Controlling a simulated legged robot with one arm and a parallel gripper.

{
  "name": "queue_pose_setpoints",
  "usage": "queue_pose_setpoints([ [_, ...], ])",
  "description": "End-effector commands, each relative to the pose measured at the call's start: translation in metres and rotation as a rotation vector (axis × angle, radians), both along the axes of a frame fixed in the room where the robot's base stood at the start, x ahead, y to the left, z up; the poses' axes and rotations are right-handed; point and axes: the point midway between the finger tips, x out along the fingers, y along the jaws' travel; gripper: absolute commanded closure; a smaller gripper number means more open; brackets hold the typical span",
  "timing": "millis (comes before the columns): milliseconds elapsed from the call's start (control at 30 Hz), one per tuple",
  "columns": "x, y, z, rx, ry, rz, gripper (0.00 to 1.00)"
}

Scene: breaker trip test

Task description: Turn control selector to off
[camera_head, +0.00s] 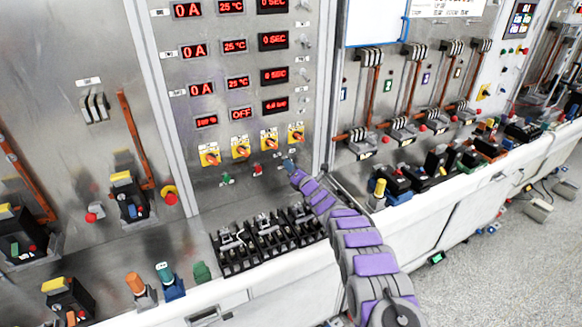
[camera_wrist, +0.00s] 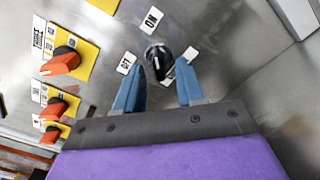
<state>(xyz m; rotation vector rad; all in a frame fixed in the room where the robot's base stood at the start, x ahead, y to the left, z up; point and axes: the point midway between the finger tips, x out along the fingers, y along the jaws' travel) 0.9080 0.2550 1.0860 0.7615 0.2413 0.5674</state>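The control selector (camera_wrist: 158,59) is a black round knob on the grey metal panel in the wrist view. An "OFF" label (camera_wrist: 126,63) is at its left and an "ON" label (camera_wrist: 152,19) is above it. My gripper (camera_wrist: 160,86) is open, with one blue fingertip at the lower left of the knob and the other at its lower right. In the head view my gripper (camera_head: 291,165) is at the panel and the knob cannot be made out there.
Yellow-plated switches with orange handles (camera_head: 240,149) are just above and left of my gripper. A red knob (camera_head: 257,169) and a green one (camera_head: 228,179) are to its left. Black terminal blocks (camera_head: 268,243) stand on the ledge below. A metal panel edge (camera_head: 327,90) is to the right.

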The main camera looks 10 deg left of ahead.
Motion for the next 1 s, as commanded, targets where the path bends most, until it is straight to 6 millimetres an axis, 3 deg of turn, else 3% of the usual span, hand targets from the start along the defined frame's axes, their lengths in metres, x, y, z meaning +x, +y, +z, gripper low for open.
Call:
queue_pose_setpoints([
  [700, 0.014, 0.006, 0.002, -0.001, -0.004, -0.008, 0.62],
  [1000, 0.013, 0.006, 0.001, -0.001, -0.004, -0.008, 0.89],
])
